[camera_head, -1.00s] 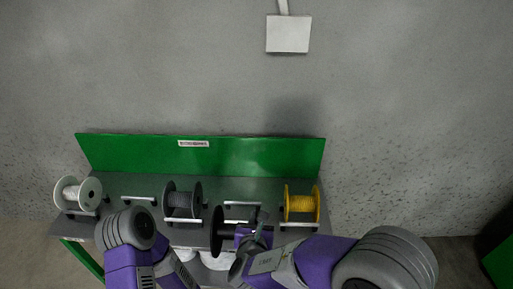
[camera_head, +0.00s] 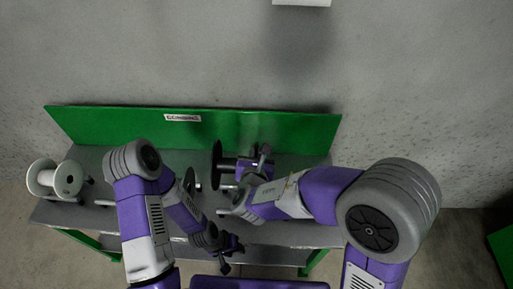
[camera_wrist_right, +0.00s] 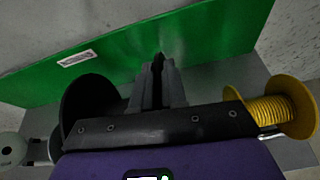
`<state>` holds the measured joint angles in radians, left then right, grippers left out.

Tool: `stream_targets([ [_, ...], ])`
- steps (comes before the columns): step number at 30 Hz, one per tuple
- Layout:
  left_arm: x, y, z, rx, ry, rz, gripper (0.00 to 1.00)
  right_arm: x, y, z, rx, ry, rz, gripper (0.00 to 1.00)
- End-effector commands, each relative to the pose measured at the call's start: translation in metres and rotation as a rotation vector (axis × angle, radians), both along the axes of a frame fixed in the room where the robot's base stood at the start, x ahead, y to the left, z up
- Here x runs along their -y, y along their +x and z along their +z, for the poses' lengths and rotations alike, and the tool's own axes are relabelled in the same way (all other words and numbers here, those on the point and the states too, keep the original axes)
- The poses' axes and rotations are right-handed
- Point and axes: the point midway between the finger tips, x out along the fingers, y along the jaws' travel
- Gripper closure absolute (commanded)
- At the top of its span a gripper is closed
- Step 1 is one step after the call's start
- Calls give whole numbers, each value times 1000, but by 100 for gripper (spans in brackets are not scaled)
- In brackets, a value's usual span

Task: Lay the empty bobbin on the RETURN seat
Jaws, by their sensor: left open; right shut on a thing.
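The empty bobbin, with black flanges, shows in the head view (camera_head: 217,165) above the bench, and its dark disc fills the left of the right wrist view (camera_wrist_right: 85,105). My right gripper (camera_head: 262,160) is shut on it; its fingers also show in the right wrist view (camera_wrist_right: 157,85). The exact grip point is hidden. My left gripper (camera_head: 232,258) is open and empty, low at the bench's front edge, apart from the bobbin. No RETURN marking is legible, so I cannot tell which seat it is.
A white spool (camera_head: 60,180) sits at the bench's left end. A grey spool (camera_head: 189,180) is mostly hidden behind my left arm. A yellow spool (camera_wrist_right: 275,108) stands on the right. A green backboard (camera_head: 90,125) with a label (camera_head: 183,118) closes the rear.

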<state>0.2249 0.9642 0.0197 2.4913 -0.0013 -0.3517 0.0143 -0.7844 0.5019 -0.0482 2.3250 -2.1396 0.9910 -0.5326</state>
Motion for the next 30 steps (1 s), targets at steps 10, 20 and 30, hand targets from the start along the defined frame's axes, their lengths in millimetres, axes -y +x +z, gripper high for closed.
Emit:
stream_targets([
  [10,0,0,-26,1,0,0,57,0,0,-36,2,0,0,100],
  [20,0,0,-42,1,0,0,57,0,0,-60,3,0,0,100],
  [30,0,0,-42,1,0,0,57,0,0,-61,3,1,-1,100],
])
